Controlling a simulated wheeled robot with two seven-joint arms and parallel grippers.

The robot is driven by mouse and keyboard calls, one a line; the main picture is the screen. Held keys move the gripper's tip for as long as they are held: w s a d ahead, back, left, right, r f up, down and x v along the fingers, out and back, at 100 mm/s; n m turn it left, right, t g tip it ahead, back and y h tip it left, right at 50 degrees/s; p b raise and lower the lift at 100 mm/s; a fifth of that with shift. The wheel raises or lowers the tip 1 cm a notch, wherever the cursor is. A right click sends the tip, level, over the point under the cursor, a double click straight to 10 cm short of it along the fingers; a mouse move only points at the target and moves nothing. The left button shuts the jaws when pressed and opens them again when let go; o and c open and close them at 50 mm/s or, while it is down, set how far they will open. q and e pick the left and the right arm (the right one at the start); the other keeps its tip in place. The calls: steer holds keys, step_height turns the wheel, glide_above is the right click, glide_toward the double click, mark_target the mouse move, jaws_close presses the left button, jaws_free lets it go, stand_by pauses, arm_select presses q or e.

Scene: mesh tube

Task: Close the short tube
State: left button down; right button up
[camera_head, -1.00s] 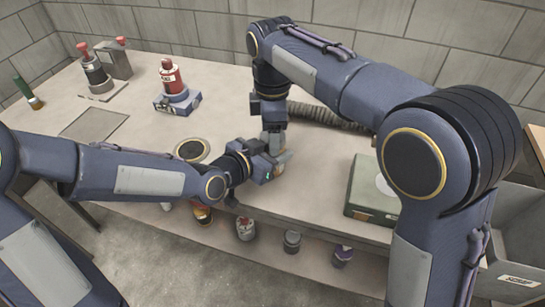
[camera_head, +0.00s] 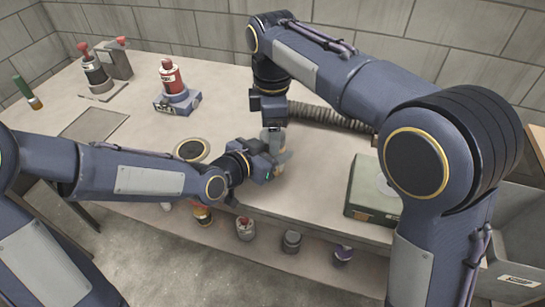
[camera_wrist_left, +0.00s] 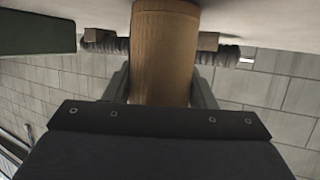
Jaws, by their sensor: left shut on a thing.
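The short tube (camera_wrist_left: 163,50) is a tan-brown, textured cylinder. In the left wrist view it stands between the two fingers of my left gripper (camera_wrist_left: 163,92), which is shut on it. In the head view my left gripper (camera_head: 279,164) reaches in from the left near the table's front edge, and only a little of the tube shows there. My right gripper (camera_head: 273,138) points down right above the left one. Its fingers are mostly hidden, so I cannot tell if it is open or touches the tube's top.
A ribbed hose (camera_head: 330,117) lies behind the grippers. A green box (camera_head: 368,195) stands to the right. A red bottle (camera_head: 171,76) sits on a blue stand (camera_head: 177,103) at the back left. A dark-topped round disc (camera_head: 191,150) is left of the grippers. Several small containers stand on a lower shelf.

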steer(key=shift+r, duration=1.8)
steer(key=shift+c, duration=0.7)
step_height(320, 180, up, 4)
steer(key=shift+f, duration=0.2)
steer(key=shift+c, duration=0.7)
steer(key=shift+f, duration=0.1)
steer(key=shift+f, duration=4)
